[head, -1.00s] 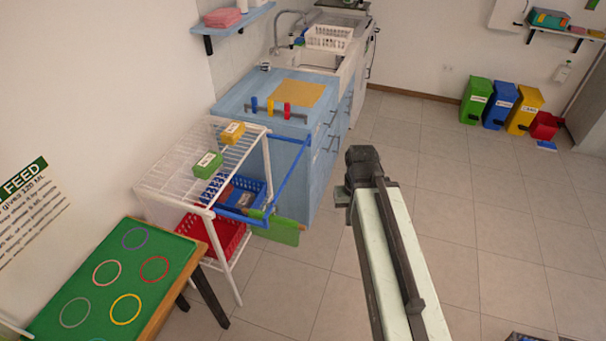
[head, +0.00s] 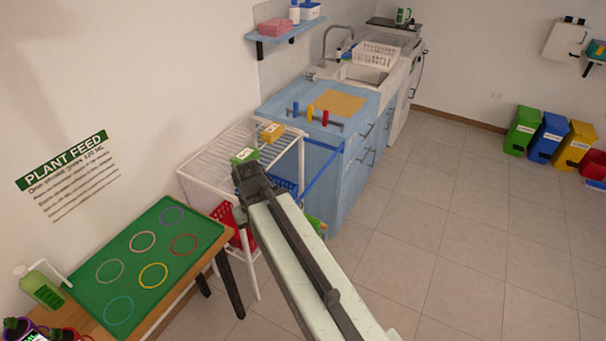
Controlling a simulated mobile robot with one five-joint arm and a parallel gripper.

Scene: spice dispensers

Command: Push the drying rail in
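The blue drying rail (head: 324,173) sticks out from the right side of the white wire rack (head: 186,182), in front of the blue cabinet. A piece of green cloth (head: 316,226) shows low beside it, partly hidden by my arm. My gripper (head: 243,172) is at the dark end of my arm, in front of the rack in the picture and left of the rail. My arm hides the rail's lower end and part of the rack. The fingers cannot be made out, and I cannot tell whether the gripper touches the rack.
A green box (head: 243,155) and a yellow box (head: 272,132) lie on the rack top. Red (head: 222,213) and blue baskets sit below. A table with a green ringed mat (head: 130,256) stands at front left. The tiled floor (head: 450,240) at right is clear.

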